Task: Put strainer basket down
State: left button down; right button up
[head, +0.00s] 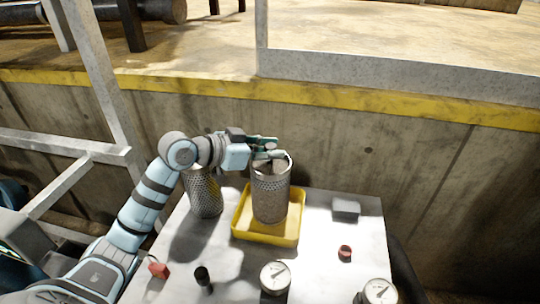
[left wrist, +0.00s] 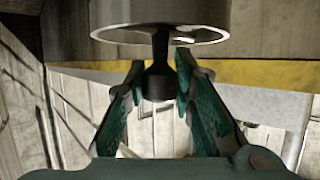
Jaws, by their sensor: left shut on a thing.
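A perforated metal strainer basket (head: 270,198) is upright over the yellow tray (head: 238,232), its lower end within the tray's rim. I cannot tell whether its bottom touches the tray. My left gripper (head: 276,150) is at the top of this basket, shut on its handle. In the left wrist view, the fingers (left wrist: 158,88) are on both sides of a dark knob (left wrist: 157,84) on a stem, beside a round metal body (left wrist: 160,14). A second perforated basket (head: 205,195) stands on the table to the left, partly hidden behind my left arm. My right gripper is not in view.
The pale table (head: 325,262) also holds a grey block (head: 346,208), a small red item (head: 345,253), a red item (head: 158,269), a black knob (head: 203,277) and gauges (head: 274,278). A concrete wall (head: 370,150) rises behind. Metal railing (head: 100,75) is at the left.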

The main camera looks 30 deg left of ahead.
pick_arm(q)
jog(key=shift+f, duration=0.6)
jog(key=c, duration=1.4)
grip_release()
jog(key=shift+o, duration=0.2)
jog(key=shift+s+a+r, duration=0.25)
jog(key=p+v, duration=0.9)
jog(key=v, duration=0.2)
jog(key=shift+s+p, duration=0.2)
jog(key=shift+p, duration=0.15)
